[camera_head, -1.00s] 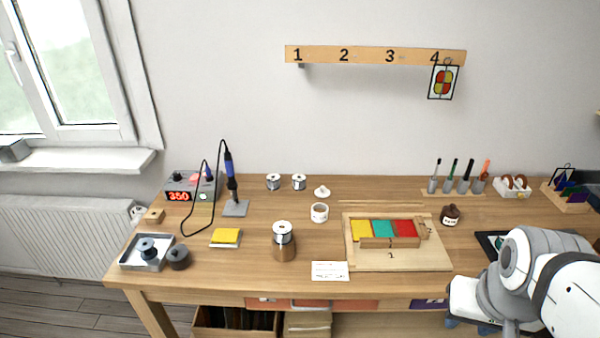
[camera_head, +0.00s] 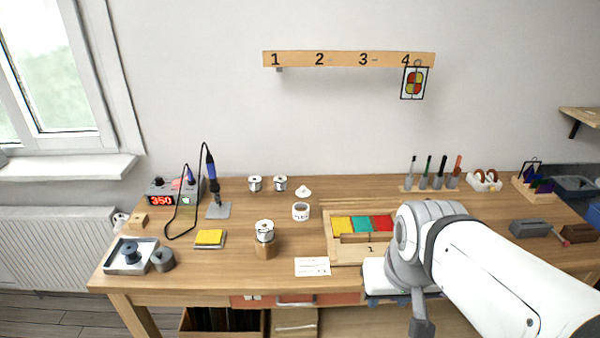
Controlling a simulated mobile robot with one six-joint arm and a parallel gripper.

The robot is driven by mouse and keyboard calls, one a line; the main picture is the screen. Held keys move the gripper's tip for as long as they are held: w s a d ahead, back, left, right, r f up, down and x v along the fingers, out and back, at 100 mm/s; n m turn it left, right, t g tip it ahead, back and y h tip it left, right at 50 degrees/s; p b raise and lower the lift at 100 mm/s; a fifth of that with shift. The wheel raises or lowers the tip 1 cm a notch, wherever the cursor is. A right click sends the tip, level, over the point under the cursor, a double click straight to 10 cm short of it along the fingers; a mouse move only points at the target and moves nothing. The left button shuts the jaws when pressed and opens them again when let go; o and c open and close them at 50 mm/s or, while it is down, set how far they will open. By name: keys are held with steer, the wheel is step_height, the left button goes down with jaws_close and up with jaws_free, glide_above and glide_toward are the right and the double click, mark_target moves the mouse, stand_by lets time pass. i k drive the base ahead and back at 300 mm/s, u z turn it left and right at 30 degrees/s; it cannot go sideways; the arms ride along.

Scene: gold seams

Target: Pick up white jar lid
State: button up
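The white jar lid (camera_head: 303,191) lies on the wooden workbench (camera_head: 230,266), behind an open white jar (camera_head: 300,211) with a dark label. The lid is small and pale with a knob on top. It sits apart from the jar and looks unobstructed. My arm reaches in from the lower right, in front of the wooden tray with coloured glass. Its grey wrist is well to the right of and nearer than the lid. My gripper's fingers cannot be made out, so I cannot see whether it is open or shut.
Two solder spools (camera_head: 280,184) stand left of the lid. A spool on a wooden block (camera_head: 265,240) stands nearer. The glass tray (camera_head: 340,250) is right of the jar. A soldering station (camera_head: 176,190) with its iron is at left. Thin strips lie right of the lid.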

mark_target(302, 192)
steer(key=z, duration=0.05)
steer(key=i, duration=1)
steer(key=u, duration=0.1)
